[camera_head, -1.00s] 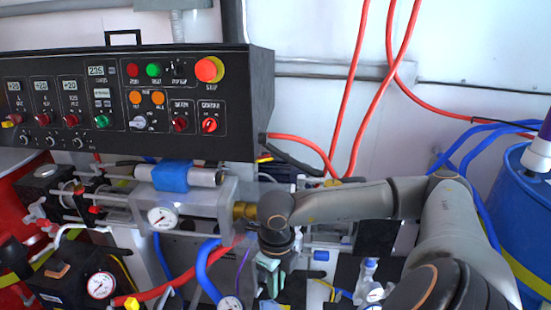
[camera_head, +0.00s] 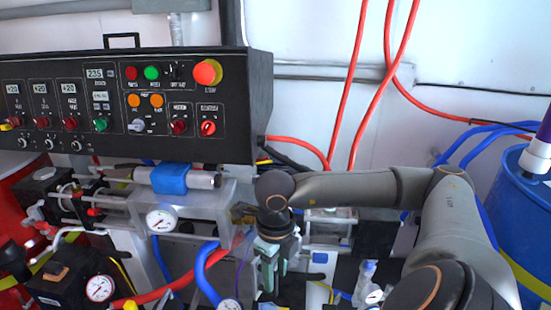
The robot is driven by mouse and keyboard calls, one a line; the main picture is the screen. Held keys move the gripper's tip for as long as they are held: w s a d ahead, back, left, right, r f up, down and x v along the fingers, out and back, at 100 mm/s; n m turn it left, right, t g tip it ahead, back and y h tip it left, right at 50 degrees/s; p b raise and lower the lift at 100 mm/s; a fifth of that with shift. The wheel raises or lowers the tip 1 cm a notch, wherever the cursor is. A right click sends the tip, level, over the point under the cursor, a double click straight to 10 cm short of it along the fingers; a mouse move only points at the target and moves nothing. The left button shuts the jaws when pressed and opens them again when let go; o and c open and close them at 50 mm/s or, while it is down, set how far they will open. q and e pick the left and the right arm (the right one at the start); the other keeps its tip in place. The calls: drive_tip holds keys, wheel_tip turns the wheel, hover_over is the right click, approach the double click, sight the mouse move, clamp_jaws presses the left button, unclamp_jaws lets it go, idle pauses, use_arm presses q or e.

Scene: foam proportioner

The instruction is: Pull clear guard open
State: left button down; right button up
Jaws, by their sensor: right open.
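A clear guard (camera_head: 205,207), a see-through box-like cover, sits below the control panel around the pump parts, left of my right gripper. Its far edges are hard to make out. My right gripper (camera_head: 270,280) points down in front of the machinery, just right of the guard. Its pale green fingers are open, and I see nothing between them. I cannot tell whether it touches anything. My right arm comes in from the right and its wrist hides part of the machinery. My left gripper is not in view.
The black control panel (camera_head: 130,105) overhangs the guard. A round gauge (camera_head: 160,220) and a blue-wrapped cylinder (camera_head: 170,178) are at the guard. A blue hose (camera_head: 203,268) and red hose (camera_head: 175,284) run below. A blue drum (camera_head: 525,225) stands at right.

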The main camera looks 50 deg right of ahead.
wheel_tip(320, 180, up, 7)
drive_tip(key=shift+f+p, duration=0.1)
drive_tip(key=shift+p, duration=0.2)
drive_tip(key=shift+r, duration=0.65)
